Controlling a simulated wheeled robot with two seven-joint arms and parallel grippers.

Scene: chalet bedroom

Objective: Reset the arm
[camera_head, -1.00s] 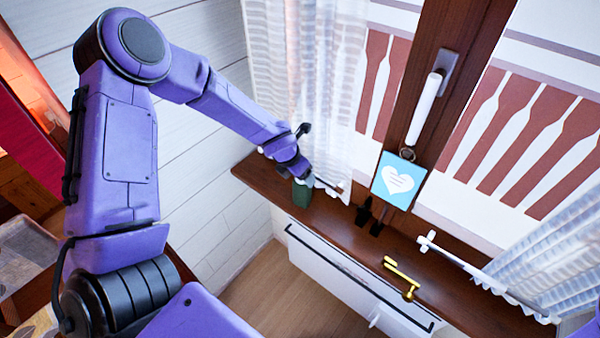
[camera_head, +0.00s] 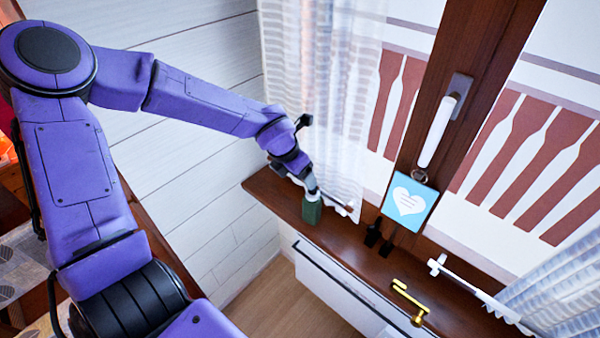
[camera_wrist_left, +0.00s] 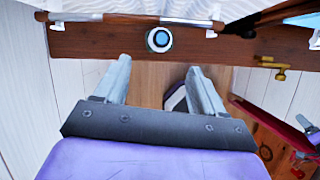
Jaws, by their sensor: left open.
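My left arm comes in from the left in the head view and reaches to the window sill. My left gripper (camera_head: 308,182) is just above a small dark green bottle (camera_head: 312,212) that stands on the sill. In the left wrist view my left gripper (camera_wrist_left: 160,75) shows two grey fingers spread apart with nothing between them. The round white and blue top of the bottle (camera_wrist_left: 159,39) lies beyond the fingertips, apart from them.
The brown window sill (camera_head: 350,257) also bears a light blue heart card (camera_head: 408,201), a dark stand and a gold-coloured handle (camera_head: 408,300). White curtains (camera_head: 318,70) hang close to my gripper. A white radiator (camera_head: 340,296) is below the sill. Wooden floor shows below.

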